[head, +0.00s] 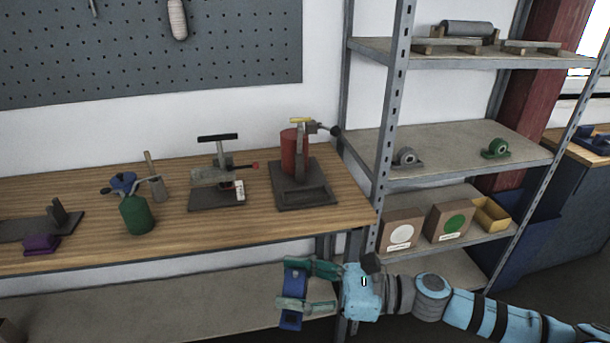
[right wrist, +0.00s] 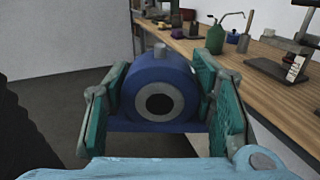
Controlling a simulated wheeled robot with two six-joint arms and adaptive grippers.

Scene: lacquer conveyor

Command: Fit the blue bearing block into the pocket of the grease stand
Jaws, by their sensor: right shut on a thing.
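The blue bearing block (head: 291,313) is in my right gripper (head: 296,287), in front of the bench edge in the head view. In the right wrist view, the teal fingers press on both sides of the block (right wrist: 155,80). Its round bore faces that camera and a small grey stub stands on top. What looks like the grease stand (head: 305,194), with a red cylinder and a lever, stands on the bench's right end. Its dark base has a shallow framed recess at the front, apparently empty. The block is apart from the stand. My left gripper is in neither view.
On the wooden bench (head: 90,258) stand a dark press-like fixture (head: 215,200), a green oil can (head: 137,214) and a purple block (head: 41,245). A metal rack post (head: 386,140) rises at the bench's right end. The rack holds a grey bearing (head: 404,157), a green bearing (head: 495,148) and boxes.

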